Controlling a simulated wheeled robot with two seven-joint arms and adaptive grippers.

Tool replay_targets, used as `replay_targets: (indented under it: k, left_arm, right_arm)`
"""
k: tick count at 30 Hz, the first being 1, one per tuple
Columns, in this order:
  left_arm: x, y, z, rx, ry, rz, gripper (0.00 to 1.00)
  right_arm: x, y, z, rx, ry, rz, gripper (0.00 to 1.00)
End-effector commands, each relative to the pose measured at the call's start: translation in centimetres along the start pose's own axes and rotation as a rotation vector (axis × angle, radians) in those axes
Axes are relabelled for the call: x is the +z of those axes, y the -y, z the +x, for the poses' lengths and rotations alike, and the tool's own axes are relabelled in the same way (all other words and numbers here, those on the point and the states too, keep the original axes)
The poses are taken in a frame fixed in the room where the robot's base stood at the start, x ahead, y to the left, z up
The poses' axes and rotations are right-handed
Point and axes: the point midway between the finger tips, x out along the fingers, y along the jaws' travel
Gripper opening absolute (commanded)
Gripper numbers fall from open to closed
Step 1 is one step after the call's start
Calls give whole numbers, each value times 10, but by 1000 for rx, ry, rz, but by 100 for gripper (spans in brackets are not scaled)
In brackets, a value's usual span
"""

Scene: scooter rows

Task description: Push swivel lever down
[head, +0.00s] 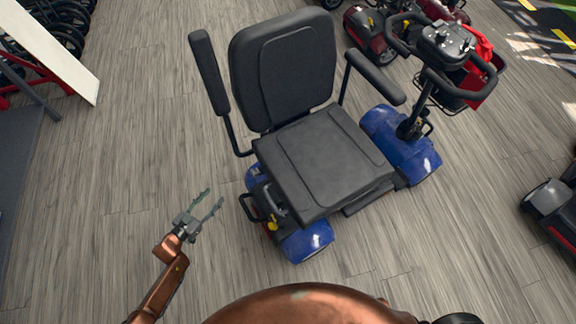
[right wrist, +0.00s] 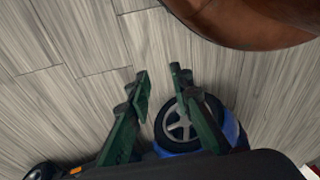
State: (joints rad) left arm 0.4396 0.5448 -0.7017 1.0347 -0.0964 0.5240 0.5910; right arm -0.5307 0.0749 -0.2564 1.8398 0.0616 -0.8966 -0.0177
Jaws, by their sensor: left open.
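The scooter has a black padded seat (head: 325,160), a tall backrest and blue body panels. A black loop-shaped part (head: 252,208) sticks out low beside the seat's near-left edge; I cannot tell whether it is the swivel lever, and I cannot single that lever out. My left gripper (head: 214,196) is open and empty, left of the scooter and apart from it. My right gripper (right wrist: 160,76) shows in the right wrist view with its green fingers apart and nothing between the tips. A grey-spoked wheel (right wrist: 180,127) and blue bodywork lie beyond its fingers. A dark surface hides the fingers' bases.
The scooter's two armrests (head: 375,77) stand out beside the backrest. Its handlebar console (head: 446,43) is at the upper right. Another scooter (head: 550,195) is at the right edge. A white panel (head: 55,50) is at the upper left. The wooden floor (head: 100,200) on the left is clear.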

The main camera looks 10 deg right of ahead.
Motion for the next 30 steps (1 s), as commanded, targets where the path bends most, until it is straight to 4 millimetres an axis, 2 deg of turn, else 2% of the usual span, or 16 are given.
replay_targets:
  k: [1,4,9,14,17,24,30]
  left_arm:
    - [-6,-8,25,88,-49,15,44]
    - [-44,-30,49,244,-133,28,44]
    - [-81,-59,62,433,-205,33,44]
    - [-96,-72,65,505,-226,34,44]
    - [-101,-78,72,515,-230,34,44]
    - [-107,-96,104,512,-228,33,44]
    - [-112,-107,123,510,-228,34,44]
  right_arm:
    - [-3,3,3,-12,1,7,20]
    - [-21,10,-18,-31,-13,13,20]
    - [-41,17,-48,-50,-30,17,20]
    - [-50,20,-62,-59,-44,17,20]
    - [-53,22,-58,-66,-61,17,20]
    - [-66,32,-35,-95,-142,22,20]
    - [-76,39,-22,-115,-201,29,20]
